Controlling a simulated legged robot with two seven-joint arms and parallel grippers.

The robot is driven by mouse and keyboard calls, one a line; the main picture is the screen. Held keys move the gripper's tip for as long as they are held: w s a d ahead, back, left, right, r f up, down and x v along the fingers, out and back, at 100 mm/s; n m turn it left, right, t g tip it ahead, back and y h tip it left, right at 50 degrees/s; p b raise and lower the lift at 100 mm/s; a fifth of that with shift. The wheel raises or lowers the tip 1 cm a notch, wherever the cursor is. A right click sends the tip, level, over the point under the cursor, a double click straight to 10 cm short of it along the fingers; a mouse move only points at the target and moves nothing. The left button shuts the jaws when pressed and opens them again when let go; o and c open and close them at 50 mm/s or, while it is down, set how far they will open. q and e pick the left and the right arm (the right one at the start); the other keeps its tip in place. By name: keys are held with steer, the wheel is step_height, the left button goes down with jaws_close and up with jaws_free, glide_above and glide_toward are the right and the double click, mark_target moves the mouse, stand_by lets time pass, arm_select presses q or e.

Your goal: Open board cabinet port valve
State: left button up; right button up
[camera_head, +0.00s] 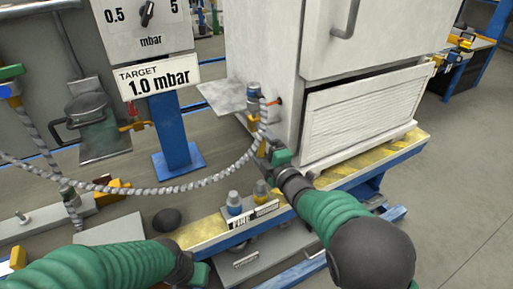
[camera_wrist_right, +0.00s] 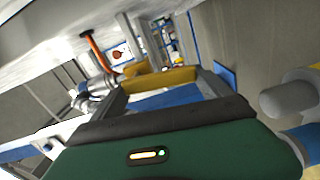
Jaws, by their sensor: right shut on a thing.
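The white board cabinet (camera_head: 289,80) stands at the upper middle of the head view. A port fitting with a grey-blue connector (camera_head: 253,93) and an attached braided hose (camera_head: 190,188) is at its left side. My right gripper (camera_head: 267,145) reaches the low left corner of the cabinet, by the yellow valve handle (camera_head: 257,139). In the right wrist view, the yellow handle (camera_wrist_right: 160,78) lies between the fingers of my right gripper (camera_wrist_right: 165,92), which is shut on it. My left gripper (camera_head: 201,274) is low in the head view, with its fingers hidden.
A blue post (camera_head: 175,130) carries a "TARGET 1.0 mbar" sign (camera_head: 159,76) and a dial (camera_head: 147,14). The floor (camera_head: 460,170) at the right is clear.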

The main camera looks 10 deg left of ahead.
steer(key=shift+f+n+b, duration=0.3)
steer(key=shift+f+n, duration=0.15)
steer(key=shift+n, duration=0.35)
steer(key=o, duration=1.8)
steer(key=shift+o, duration=0.4)
steer(key=shift+d+r, duration=0.15)
steer(key=p+v, duration=0.4)
steer(key=v, duration=1.2)
steer(key=shift+s+d+p, duration=0.2)
steer(key=shift+s+p, duration=0.1)
